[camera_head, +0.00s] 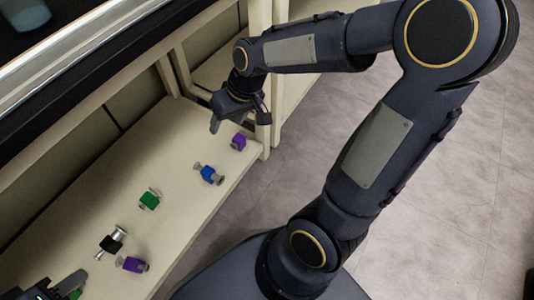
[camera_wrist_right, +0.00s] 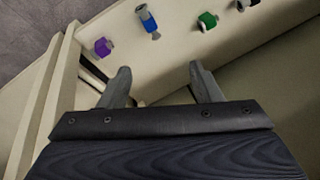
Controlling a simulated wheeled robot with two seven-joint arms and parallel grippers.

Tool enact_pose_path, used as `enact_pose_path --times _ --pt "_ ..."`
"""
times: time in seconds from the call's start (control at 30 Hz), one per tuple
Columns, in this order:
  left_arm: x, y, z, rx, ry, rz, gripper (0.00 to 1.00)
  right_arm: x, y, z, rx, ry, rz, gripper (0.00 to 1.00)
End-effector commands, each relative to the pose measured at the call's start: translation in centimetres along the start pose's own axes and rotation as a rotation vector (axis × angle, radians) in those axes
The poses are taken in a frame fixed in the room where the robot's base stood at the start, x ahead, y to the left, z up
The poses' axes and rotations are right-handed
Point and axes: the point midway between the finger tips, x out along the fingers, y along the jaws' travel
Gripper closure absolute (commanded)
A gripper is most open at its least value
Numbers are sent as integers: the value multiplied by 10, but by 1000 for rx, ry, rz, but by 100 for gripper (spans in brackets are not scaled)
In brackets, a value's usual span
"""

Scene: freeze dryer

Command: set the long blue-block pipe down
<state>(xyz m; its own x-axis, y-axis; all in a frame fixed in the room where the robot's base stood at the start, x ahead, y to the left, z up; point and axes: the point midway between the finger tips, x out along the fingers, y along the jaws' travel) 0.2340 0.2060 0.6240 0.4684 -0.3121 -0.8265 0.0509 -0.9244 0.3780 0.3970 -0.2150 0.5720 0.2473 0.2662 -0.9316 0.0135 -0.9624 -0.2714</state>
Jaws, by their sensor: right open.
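The blue-block pipe (camera_head: 208,174), a blue block with grey metal ends, lies on the cream shelf (camera_head: 185,130) near its front edge. It also shows at the top of the right wrist view (camera_wrist_right: 148,20). My right gripper (camera_head: 238,118) is above the shelf's far end, beyond the blue-block pipe and apart from it. Its two fingers (camera_wrist_right: 157,82) are spread with nothing between them. My left gripper (camera_head: 68,284) is at the bottom left corner, partly cut off. A bit of green shows beside its finger; whether it is held is unclear.
A purple-block piece (camera_head: 239,142) lies near my right gripper. A green-block piece (camera_head: 149,200), a black-block pipe (camera_head: 112,242) and another purple-block piece (camera_head: 132,265) lie along the shelf. A cream upright post (camera_head: 260,70) stands close beside my right gripper.

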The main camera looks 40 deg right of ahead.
Motion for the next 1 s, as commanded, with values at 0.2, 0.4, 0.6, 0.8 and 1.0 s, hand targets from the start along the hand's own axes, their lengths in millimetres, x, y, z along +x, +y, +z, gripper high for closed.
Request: enact_pose_path --times 0.2,0.4,0.6,0.8,1.0 --pt "0 0 0 0 0 0 64 -69 -12 75 63 133 -59 42" --pt "0 0 0 0 0 0 64 -85 -22 128 93 210 -80 42" --pt "0 0 0 0 0 0 64 -86 -25 146 101 235 -82 42" --pt "0 0 0 0 0 0 64 -86 -25 146 102 235 -83 42" --pt "0 0 0 0 0 0 64 -86 -25 146 101 236 -83 42"
